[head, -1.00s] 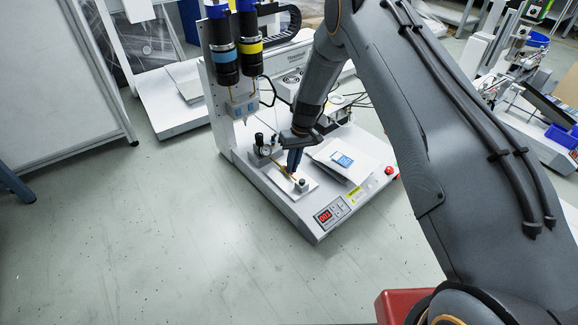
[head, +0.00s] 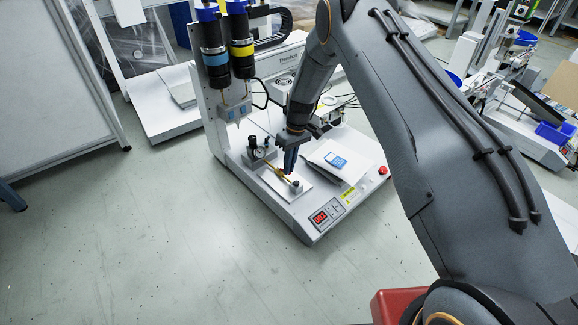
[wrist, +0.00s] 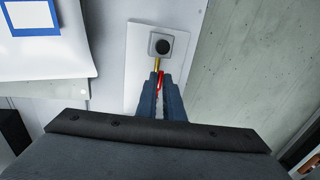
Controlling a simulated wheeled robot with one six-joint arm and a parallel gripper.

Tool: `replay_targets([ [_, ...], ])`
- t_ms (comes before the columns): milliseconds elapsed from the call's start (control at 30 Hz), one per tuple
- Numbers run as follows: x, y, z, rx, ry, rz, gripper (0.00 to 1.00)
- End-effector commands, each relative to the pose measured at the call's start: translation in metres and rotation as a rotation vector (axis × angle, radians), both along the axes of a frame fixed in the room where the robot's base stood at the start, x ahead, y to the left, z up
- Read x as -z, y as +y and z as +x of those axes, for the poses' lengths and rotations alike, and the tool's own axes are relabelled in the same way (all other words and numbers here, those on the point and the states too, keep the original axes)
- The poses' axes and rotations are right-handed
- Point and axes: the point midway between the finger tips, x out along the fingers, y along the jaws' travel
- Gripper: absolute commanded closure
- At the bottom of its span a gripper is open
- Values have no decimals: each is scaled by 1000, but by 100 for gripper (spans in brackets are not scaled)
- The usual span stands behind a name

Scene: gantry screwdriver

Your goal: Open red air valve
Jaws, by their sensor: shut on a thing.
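The red air valve handle (wrist: 161,80) shows as a thin red strip between my gripper's fingertips in the wrist view. My gripper (wrist: 159,88) is shut on it, and its dark blue fingers hide most of the valve. A brass pipe (wrist: 156,64) runs from the valve to a grey block with a black round top (wrist: 162,46). In the head view my gripper (head: 288,168) points down at the white plate (head: 289,193) on the machine's base, beside the brass line. The red handle is too small to make out clearly there.
A round gauge (head: 260,153) and black knob stand left of my gripper. A white tilted panel with a blue-framed screen (head: 336,161) lies to the right. Two screwdriver cylinders (head: 213,50) hang above left. A red display (head: 320,217) and red button (head: 383,170) sit on the base's front.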

Motion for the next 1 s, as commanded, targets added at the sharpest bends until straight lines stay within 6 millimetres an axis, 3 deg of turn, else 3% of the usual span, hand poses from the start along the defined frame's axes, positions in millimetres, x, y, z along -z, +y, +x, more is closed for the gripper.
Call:
replay_targets([
  [67, 0, 0, 1, -1, -3, 0, 100],
  [100, 0, 0, 1, -1, -3, 0, 87],
  [200, 0, 0, 1, 0, -2, 1, 74],
  [633, -8, -1, 2, 1, -2, 0, 74],
  [1000, -63, -9, 9, 2, -4, 1, 74],
])
